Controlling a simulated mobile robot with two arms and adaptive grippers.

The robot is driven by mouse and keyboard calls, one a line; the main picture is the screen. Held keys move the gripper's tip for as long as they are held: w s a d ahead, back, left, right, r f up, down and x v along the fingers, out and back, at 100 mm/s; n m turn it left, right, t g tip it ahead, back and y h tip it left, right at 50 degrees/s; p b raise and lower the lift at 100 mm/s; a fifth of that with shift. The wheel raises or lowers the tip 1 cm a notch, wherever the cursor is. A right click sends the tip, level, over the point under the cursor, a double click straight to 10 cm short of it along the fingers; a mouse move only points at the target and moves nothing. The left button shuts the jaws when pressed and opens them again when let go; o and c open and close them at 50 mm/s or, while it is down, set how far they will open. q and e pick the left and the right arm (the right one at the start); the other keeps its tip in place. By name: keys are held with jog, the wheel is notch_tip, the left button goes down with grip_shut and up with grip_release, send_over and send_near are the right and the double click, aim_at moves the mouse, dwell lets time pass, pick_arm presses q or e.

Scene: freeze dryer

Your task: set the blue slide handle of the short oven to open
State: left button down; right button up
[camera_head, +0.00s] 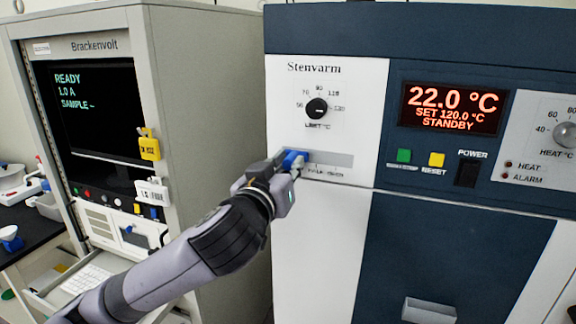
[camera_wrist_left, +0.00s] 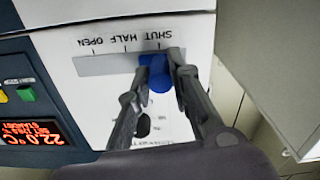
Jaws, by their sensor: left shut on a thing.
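The blue slide handle (camera_head: 294,158) sits at the left end of a grey slot plate (camera_head: 335,159) on the white panel of the Stenvarm oven (camera_head: 350,120). In the left wrist view, which is upside down, the blue handle (camera_wrist_left: 158,76) is by the SHUT mark of the scale (camera_wrist_left: 105,64); HALF and OPEN lie to the left in that picture. My left gripper (camera_head: 290,167) is shut on the handle, with one finger on each side of it in the wrist view (camera_wrist_left: 157,70). The fingers hide part of the handle and the lettering below the slot in the head view.
A black dial (camera_head: 317,108) is above the slot. Green (camera_head: 404,155) and yellow (camera_head: 436,159) buttons and a black power switch (camera_head: 467,173) are to the right, under a red display (camera_head: 451,108). The Brackenvolt cabinet (camera_head: 200,100) stands close on the left.

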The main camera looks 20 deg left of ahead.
dwell(0.3)
pick_arm(q)
jog(key=d, duration=0.8)
jog(key=shift+s+d, duration=0.15)
jog(key=shift+d, duration=0.05)
jog(key=shift+a, duration=0.1)
jog(key=c, duration=1.4)
grip_release()
jog(key=shift+d, duration=0.2)
jog(key=shift+c, duration=0.2)
jog(key=shift+a, duration=0.1)
